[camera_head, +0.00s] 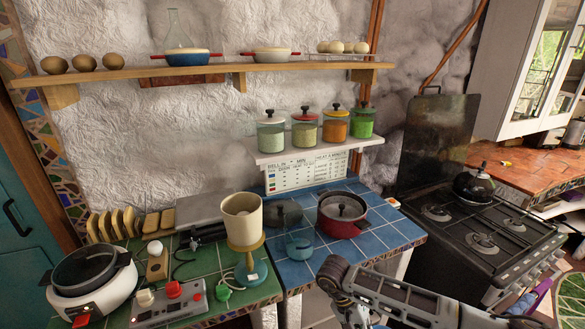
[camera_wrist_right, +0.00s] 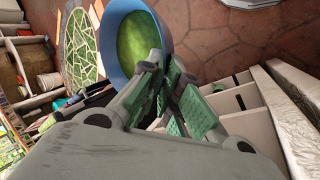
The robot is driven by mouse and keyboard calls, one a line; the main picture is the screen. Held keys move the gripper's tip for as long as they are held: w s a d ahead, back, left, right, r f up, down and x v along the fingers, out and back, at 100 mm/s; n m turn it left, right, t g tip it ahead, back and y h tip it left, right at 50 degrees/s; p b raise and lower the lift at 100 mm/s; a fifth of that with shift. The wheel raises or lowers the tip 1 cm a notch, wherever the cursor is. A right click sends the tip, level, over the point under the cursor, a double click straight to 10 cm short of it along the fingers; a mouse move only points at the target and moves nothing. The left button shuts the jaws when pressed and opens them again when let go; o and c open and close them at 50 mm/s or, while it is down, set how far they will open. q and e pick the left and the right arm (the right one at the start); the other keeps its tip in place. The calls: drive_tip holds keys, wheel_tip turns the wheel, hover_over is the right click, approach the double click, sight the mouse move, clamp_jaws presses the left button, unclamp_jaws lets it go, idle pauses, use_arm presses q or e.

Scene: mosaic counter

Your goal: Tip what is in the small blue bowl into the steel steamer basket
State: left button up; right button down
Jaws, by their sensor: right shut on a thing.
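My right gripper (camera_wrist_right: 164,72) is shut on the rim of the small blue bowl (camera_wrist_right: 107,48) in the right wrist view. The bowl's open side faces that camera, and green stuff (camera_wrist_right: 132,38) shows inside. In the head view my right arm comes in at the bottom right, in front of the blue-tiled counter; the bowl is mostly hidden or cut off there. I cannot clearly make out a steel steamer basket. A white cooker with a dark round top (camera_head: 88,272) stands at the left of the green-tiled counter. My left gripper is not in view.
A black stove (camera_head: 475,240) is at right.

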drive_tip(key=shift+s+a+f+n+t, duration=1.05)
drive_tip(key=shift+s+f+n, duration=0.85)
drive_tip(key=shift+s, duration=1.4)
drive_tip(key=shift+n+t+h, duration=0.4)
drive_tip(key=shift+n+t, duration=0.05)
drive_tip(key=shift+n, duration=0.35)
drive_tip(key=w+d+r, duration=0.2)
drive_tip(key=w, duration=0.1)
drive_tip(key=w+d+r, duration=0.1)
drive_tip(key=w+d, duration=0.1)
drive_tip(key=w+r, duration=0.6)
drive_tip(key=shift+w+r, duration=0.35)
drive_tip(key=shift+r, duration=0.05)
drive_tip(key=shift+a, duration=0.1)
